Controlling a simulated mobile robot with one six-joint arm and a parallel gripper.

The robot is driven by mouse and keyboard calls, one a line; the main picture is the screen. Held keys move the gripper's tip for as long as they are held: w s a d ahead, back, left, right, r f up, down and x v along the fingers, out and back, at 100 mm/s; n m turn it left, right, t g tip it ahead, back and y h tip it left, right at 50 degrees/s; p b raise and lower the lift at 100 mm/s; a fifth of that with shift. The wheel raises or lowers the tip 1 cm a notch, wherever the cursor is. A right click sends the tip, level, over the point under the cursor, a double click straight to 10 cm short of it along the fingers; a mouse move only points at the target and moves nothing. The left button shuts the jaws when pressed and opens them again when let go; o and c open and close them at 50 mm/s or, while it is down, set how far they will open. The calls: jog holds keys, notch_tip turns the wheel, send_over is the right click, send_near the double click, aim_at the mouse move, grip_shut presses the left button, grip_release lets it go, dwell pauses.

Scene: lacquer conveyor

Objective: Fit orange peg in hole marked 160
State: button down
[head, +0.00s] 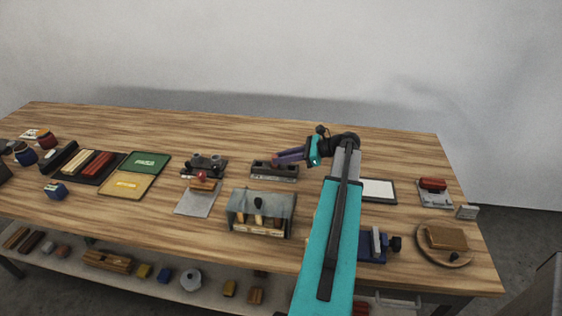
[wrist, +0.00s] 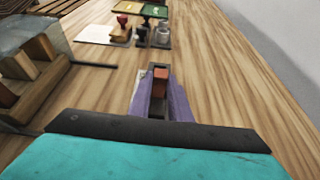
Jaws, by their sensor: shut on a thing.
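My gripper (head: 277,160) is shut on the orange peg (wrist: 160,75), which shows as a small red-orange block between the purple fingers (wrist: 160,92) in the wrist view. In the head view the fingers reach left over a long dark block (head: 274,173) on the table. The peg is mostly hidden there by the fingers. The holes and the mark 160 are too small or covered to make out. I cannot tell whether the peg's lower end is above the block or inside a hole.
A glass-covered rack (head: 261,212) stands in front of the block, and at left in the wrist view (wrist: 28,68). A red-handled stamp (head: 201,181) on a grey sheet and a dark metal stand (head: 206,165) lie to the left. A white panel (head: 378,190) lies to the right.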

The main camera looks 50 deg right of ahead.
jog(key=shift+f, duration=0.75)
jog(key=shift+f, duration=0.15)
jog(key=c, duration=1.6)
grip_release()
jog(key=shift+c, duration=0.2)
jog(key=shift+s+r, duration=0.1)
jog(key=shift+r, duration=0.1)
jog(key=b+v, duration=0.2)
jog(key=v, duration=0.9)
jog(key=shift+s+d, duration=0.25)
jog(key=shift+s, duration=0.1)
jog(key=shift+r, duration=0.1)
